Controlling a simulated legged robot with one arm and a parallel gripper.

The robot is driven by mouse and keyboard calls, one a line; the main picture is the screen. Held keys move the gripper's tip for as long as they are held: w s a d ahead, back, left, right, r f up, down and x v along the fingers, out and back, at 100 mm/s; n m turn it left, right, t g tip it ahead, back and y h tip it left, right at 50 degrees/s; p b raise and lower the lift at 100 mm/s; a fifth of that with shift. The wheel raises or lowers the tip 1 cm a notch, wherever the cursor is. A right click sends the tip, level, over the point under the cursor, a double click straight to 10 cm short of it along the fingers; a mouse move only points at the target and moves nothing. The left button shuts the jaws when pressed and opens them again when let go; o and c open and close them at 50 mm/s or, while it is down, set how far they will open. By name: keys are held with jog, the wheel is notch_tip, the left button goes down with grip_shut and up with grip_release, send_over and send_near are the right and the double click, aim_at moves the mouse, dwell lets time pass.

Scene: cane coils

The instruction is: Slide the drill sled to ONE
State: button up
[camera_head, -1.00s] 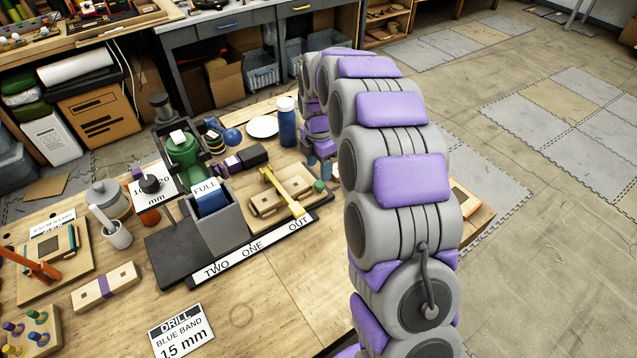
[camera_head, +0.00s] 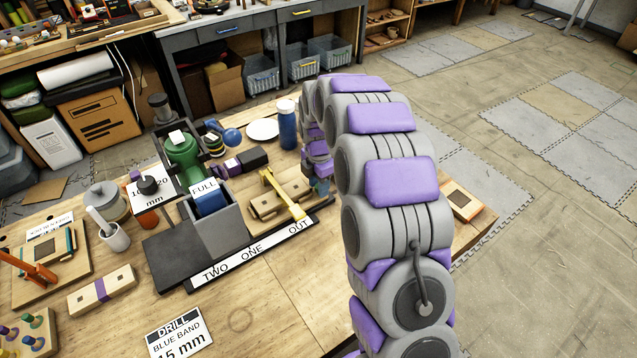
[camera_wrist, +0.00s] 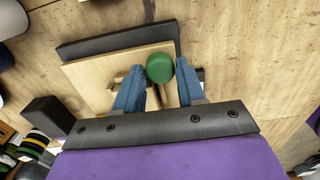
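The drill sled (camera_head: 285,190) is a light wooden plate on a dark track, beside a strip marked TWO, ONE and OUT (camera_head: 250,254). It lies at the OUT end, with a wooden block (camera_head: 265,204) and a yellow bar (camera_head: 282,194) on it. In the wrist view, a green knob (camera_wrist: 160,68) stands by the plate (camera_wrist: 105,77). My gripper (camera_wrist: 160,74) is open, its blue fingers on either side of the knob with small gaps visible. In the head view, my gripper (camera_head: 322,187) is partly hidden by my arm and the knob is hidden.
A grey box marked FULL (camera_head: 217,228) stands at the track's left part. A green machine (camera_head: 183,155) and dark cylinder (camera_head: 252,158) are behind. A blue bottle (camera_head: 287,128) stands near my arm. The bench front right of the DRILL card (camera_head: 178,332) is clear.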

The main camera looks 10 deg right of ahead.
aim_at(289, 198)
grip_shut()
jog(key=s+a+p, duration=0.1)
jog(key=a, duration=0.2)
jog(key=s+a, duration=0.1)
jog(key=a, duration=0.2)
jog(key=s+a+p, duration=0.1)
jog(key=a, duration=0.2)
jog(key=shift+s+r+p, duration=0.15)
jog(key=shift+s+p, duration=0.05)
jog(key=shift+p, duration=0.1)
jog(key=shift+d, duration=0.1)
jog(key=shift+o, duration=2)
grip_release()
notch_tip(289, 198, up, 17)
jog(key=p, duration=0.3)
